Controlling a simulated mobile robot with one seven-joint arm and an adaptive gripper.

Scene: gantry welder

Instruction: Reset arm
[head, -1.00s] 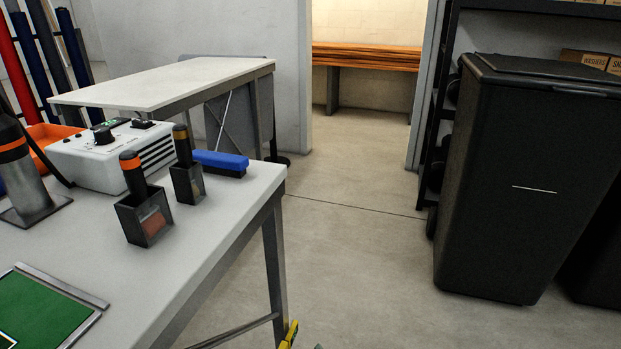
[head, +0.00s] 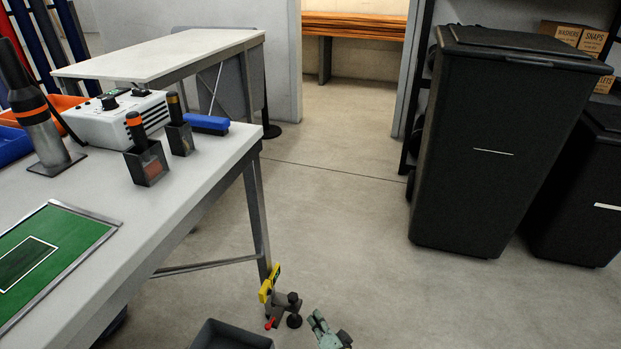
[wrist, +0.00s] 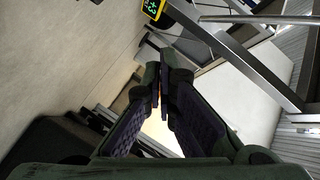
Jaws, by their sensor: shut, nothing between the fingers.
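My gripper (wrist: 161,92) fills the lower middle of the wrist view. Its two dark, green-edged fingers come together at the tips, with nothing between them. A pale green part (head: 322,330), which looks like the end of my gripper, shows at the bottom edge of the head view. It is over the floor, right of the workbench leg and apart from it. The rest of my arm is out of the head view.
A workbench (head: 190,215) with a green mat (head: 75,235) stands at left. A yellow-and-grey clamp-like item (head: 270,290) is by its leg; a grey bin (head: 232,335) is below. Black bins (head: 490,150) stand at right. The floor (head: 350,220) between is clear.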

